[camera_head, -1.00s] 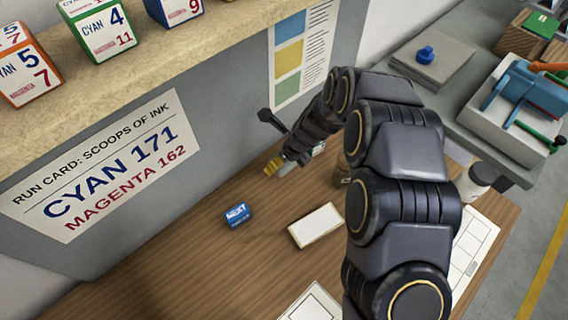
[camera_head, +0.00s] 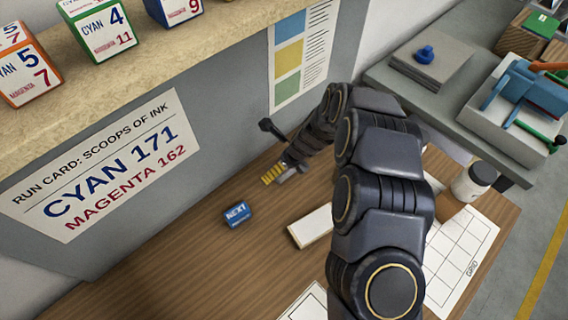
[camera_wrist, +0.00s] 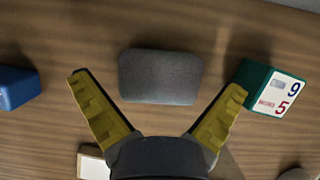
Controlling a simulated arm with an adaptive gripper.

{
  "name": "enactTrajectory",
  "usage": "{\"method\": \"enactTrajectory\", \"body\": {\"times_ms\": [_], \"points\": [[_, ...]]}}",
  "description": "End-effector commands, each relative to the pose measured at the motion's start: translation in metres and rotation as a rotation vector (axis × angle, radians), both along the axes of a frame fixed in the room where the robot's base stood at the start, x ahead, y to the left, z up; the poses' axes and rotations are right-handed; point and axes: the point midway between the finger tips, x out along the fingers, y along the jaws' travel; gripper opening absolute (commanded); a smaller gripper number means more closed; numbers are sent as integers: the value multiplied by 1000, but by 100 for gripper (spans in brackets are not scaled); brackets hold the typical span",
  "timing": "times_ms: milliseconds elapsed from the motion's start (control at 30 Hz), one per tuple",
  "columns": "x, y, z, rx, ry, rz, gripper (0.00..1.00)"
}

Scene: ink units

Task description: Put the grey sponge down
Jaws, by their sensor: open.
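The grey sponge (camera_wrist: 160,76) lies flat on the wooden table in the wrist view. It sits between and slightly beyond the yellow fingers of my gripper (camera_wrist: 158,84), with a gap on both sides. My gripper is open and holds nothing. In the head view my gripper (camera_head: 274,174) is low over the table near the grey back panel, and I cannot make out the sponge there.
A blue NEXT block (camera_head: 237,213) stands left of the gripper; a green-edged number block (camera_wrist: 275,89) is close on the right in the wrist view. A pale slab (camera_head: 310,226), a grid sheet (camera_head: 461,262) and a lidded jar (camera_head: 472,182) are on the table.

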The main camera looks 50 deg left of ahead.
Motion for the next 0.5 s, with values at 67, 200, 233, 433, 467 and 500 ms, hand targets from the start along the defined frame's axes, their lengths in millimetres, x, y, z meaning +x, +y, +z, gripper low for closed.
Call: {"method": "enactTrajectory", "body": {"times_ms": [67,200,233,433,467,500], "points": [[0,0,4,1,-1,0,100],[0,-6,18,2,2,-2,100],[0,-8,22,2,1,-2,100],[2,-23,60,3,-3,-2,100],[1,-25,65,3,-3,-2,100],[1,-27,72,2,-3,-1,100]]}}
